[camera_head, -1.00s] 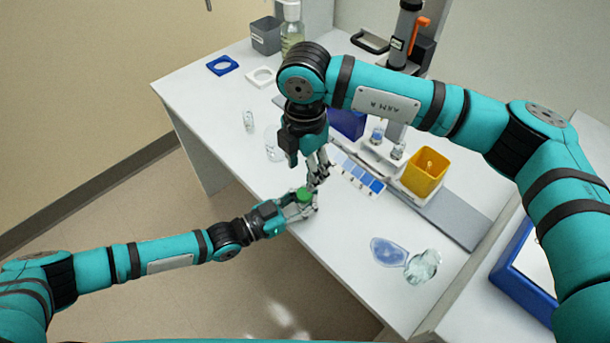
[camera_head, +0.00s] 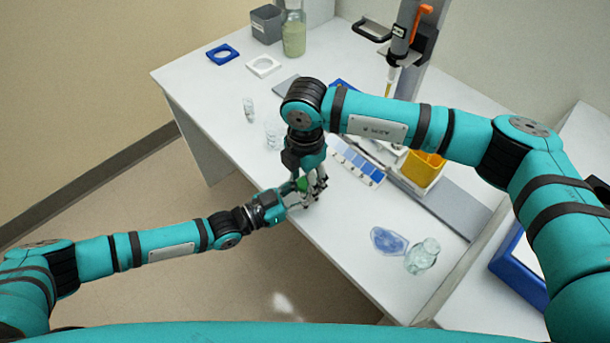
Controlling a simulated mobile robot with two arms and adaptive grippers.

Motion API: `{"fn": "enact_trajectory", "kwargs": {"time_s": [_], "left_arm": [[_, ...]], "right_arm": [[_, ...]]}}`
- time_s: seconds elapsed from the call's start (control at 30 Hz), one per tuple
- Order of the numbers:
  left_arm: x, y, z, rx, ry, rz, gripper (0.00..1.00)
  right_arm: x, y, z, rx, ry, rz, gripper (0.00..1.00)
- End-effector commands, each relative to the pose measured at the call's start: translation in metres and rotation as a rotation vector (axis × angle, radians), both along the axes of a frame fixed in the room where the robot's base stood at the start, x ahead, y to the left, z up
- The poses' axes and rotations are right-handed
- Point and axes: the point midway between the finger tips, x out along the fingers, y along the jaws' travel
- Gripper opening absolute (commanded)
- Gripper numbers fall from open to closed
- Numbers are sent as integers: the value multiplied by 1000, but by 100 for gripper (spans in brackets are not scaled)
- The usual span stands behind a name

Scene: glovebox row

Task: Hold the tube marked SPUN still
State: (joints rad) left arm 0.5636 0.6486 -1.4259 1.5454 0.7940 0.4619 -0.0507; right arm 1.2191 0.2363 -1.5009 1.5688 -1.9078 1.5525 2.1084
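A small item with a green cap (camera_head: 302,184) is at the front edge of the table, where my two grippers meet. Its body is hidden by the fingers, and no SPUN marking can be read. My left gripper (camera_head: 304,197) comes in from the left and its fingers are around this item from the side. My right gripper (camera_head: 314,183) points down from above, its fingers at the green cap. Whether the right fingers are closed on the cap is too small and overlapped to tell.
A blue colour-strip card (camera_head: 357,162) lies behind the grippers. A yellow bin (camera_head: 422,171) is partly hidden by my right arm. A blue patch (camera_head: 388,241) and a clear jar (camera_head: 422,256) are at front right. Clear vessels (camera_head: 273,133) stand left of my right gripper.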

Motion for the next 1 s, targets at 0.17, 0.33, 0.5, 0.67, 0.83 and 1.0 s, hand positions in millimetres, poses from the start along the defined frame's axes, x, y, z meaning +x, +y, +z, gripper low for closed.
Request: {"fn": "enact_trajectory", "kwargs": {"time_s": [0.17, 0.33, 0.5, 0.67, 0.83, 1.0], "left_arm": [[0, 0, 0, 0, 0, 0, 0], [0, 0, 0, 0, 0, 0, 0], [0, 0, 0, 0, 0, 0, 0], [0, 0, 0, 0, 0, 0, 0], [0, 0, 0, 0, 0, 0, 0], [0, 0, 0, 0, 0, 0, 0]], "right_arm": [[0, 0, 0, 0, 0, 0, 23], [0, 0, 0, 0, 0, 0, 1], [0, 0, 0, 0, 0, 0, 42], [0, 0, 0, 0, 0, 0, 54], [0, 0, 1, 0, 0, 0, 54], [1, 0, 11, 2, -2, 0, 54]]}}
